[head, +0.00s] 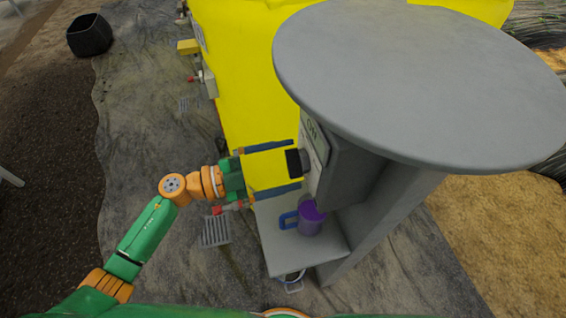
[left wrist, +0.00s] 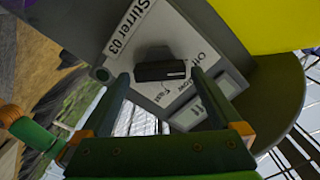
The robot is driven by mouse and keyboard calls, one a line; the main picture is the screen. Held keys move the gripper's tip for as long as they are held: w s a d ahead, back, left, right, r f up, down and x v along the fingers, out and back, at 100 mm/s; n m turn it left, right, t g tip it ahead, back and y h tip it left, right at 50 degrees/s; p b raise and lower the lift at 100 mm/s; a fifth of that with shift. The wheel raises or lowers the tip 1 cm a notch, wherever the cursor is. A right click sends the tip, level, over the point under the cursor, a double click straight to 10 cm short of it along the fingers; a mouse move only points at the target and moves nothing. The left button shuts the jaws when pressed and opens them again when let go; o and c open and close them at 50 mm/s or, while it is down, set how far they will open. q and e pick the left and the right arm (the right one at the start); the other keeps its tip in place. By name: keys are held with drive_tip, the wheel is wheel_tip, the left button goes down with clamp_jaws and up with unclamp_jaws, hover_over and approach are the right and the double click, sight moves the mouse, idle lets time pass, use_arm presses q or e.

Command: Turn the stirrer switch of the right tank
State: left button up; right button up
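The stirrer switch, a black knob (head: 298,162), sits on a light panel under the grey round top. In the left wrist view the knob (left wrist: 160,71) is a dark bar on a panel (left wrist: 150,38) labelled "Stirrer 03", with Off, Slow and Fast marked beside it. Which mark it points to I cannot tell. My left gripper (head: 296,165) is open, its fingers on either side of the knob. In the left wrist view the gripper (left wrist: 160,78) shows gaps between the fingers and the knob. My right gripper is not in view.
The grey round top (head: 420,75) overhangs the panel. A purple mug (head: 312,216) with a blue handle stands on the grey shelf (head: 300,258) just below. The yellow tank (head: 240,60) is behind the gripper. A red-handled valve (head: 222,210) sits near my left wrist.

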use_arm(q)
drive_tip(key=c, duration=1.2)
drive_tip(key=shift+o, duration=0.2)
drive_tip(key=shift+f+m, duration=0.1)
drive_tip(key=shift+m, duration=0.2)
drive_tip(key=shift+s+f+m+b, duration=0.1)
drive_tip(key=shift+m+b, duration=1)
drive_tip(key=shift+m, duration=0.9)
drive_tip(key=shift+f+m+b, duration=0.1)
drive_tip(key=shift+m+b, duration=0.95)
drive_tip(key=shift+m, duration=0.95)
drive_tip(key=o, duration=1.3)
